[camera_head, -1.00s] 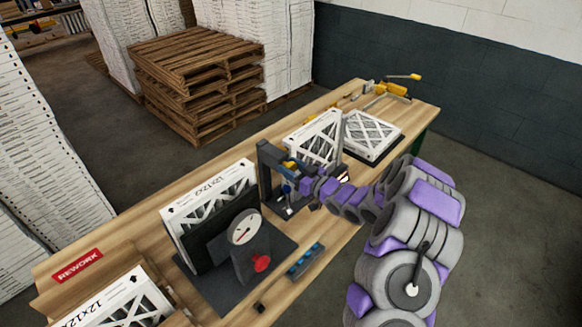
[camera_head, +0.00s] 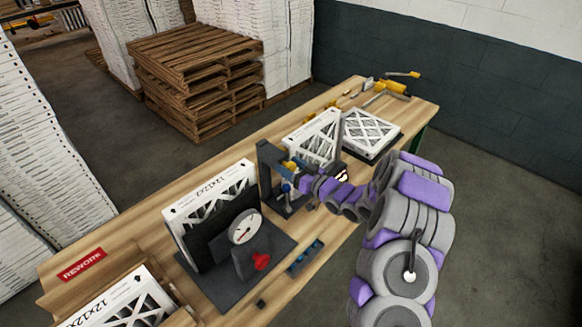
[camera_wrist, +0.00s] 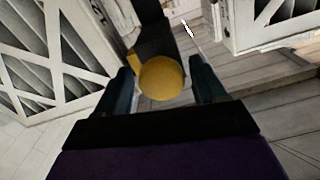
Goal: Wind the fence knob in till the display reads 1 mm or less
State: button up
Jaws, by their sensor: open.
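My gripper (camera_head: 287,172) is at the dark upright frame (camera_head: 266,177) in the middle of the bench, partly hidden by my wrist in the head view. In the wrist view its two dark fingers (camera_wrist: 162,84) stand apart on either side of a round yellow knob (camera_wrist: 160,77). Gaps show between the knob and the fingers; I cannot tell how deep it sits. A bit of yellow (camera_head: 289,166) also shows at the frame in the head view.
A round dial gauge (camera_head: 245,227) and a red knob (camera_head: 262,261) stand on a dark base at the bench front. Boxed filters (camera_head: 218,203) stand to the left and behind (camera_head: 314,138). A blue-and-dark holder (camera_head: 306,258) lies at the front edge.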

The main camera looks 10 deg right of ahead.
jog(key=v, duration=1.7)
jog(key=shift+d+b, duration=0.15)
jog(key=shift+b, duration=0.2)
jog(key=shift+f, duration=0.1)
